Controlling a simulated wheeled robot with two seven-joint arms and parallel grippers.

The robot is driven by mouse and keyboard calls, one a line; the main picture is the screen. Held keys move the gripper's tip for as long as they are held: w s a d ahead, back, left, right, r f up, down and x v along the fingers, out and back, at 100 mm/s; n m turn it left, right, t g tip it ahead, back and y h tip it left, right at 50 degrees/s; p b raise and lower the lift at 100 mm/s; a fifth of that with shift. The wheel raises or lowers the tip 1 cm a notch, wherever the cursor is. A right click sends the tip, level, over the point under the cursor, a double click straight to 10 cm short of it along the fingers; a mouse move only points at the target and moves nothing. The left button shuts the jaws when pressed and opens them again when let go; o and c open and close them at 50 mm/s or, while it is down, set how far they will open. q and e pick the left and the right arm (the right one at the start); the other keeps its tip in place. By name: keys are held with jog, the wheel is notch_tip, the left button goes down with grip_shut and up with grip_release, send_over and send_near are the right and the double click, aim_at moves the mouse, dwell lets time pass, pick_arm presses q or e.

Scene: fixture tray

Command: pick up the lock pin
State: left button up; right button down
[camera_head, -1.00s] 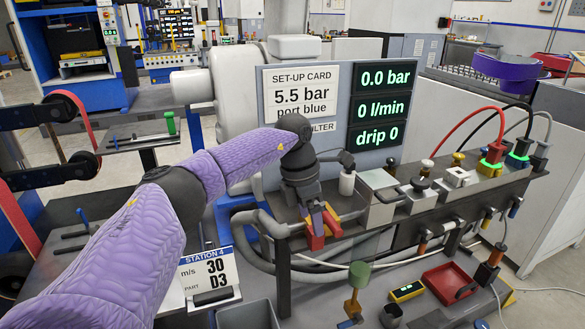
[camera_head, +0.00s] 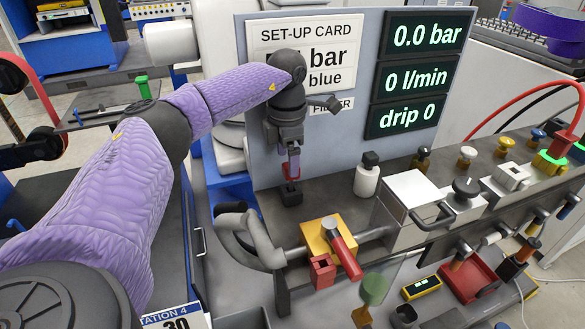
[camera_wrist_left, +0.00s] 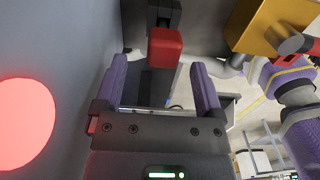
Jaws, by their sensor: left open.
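A red block (camera_head: 290,171), which I take for the lock pin's head, stands over a small black block (camera_head: 291,194) on the dark bench, in front of the set-up card panel. My left gripper (camera_head: 289,160) is directly above it, pointing down. In the left wrist view the red block (camera_wrist_left: 165,47) lies between and just beyond the two purple fingers of the open left gripper (camera_wrist_left: 155,72). I cannot tell whether the fingers touch it; a gap shows on both sides. The pin's lower part is hidden. My right gripper is not in view.
The grey panel (camera_head: 353,165) rises close behind the gripper. A yellow valve block (camera_head: 318,237) with a red handle (camera_head: 344,252) and a red cube (camera_head: 322,271) sits in front. A white bottle (camera_head: 367,178) stands to the right. Bare bench lies between.

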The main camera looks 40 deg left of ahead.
aim_at(291, 184)
pick_arm(q)
jog(key=f, duration=0.1)
jog(key=f+b, duration=0.1)
jog(key=f, duration=0.1)
jog(key=f+b, duration=0.1)
jog(key=f, duration=0.1)
jog(key=shift+w+d, duration=0.2)
jog(key=shift+d, duration=0.1)
jog(key=shift+r, duration=0.1)
jog(key=shift+c, duration=0.8)
jog(key=c, duration=0.7)
grip_shut()
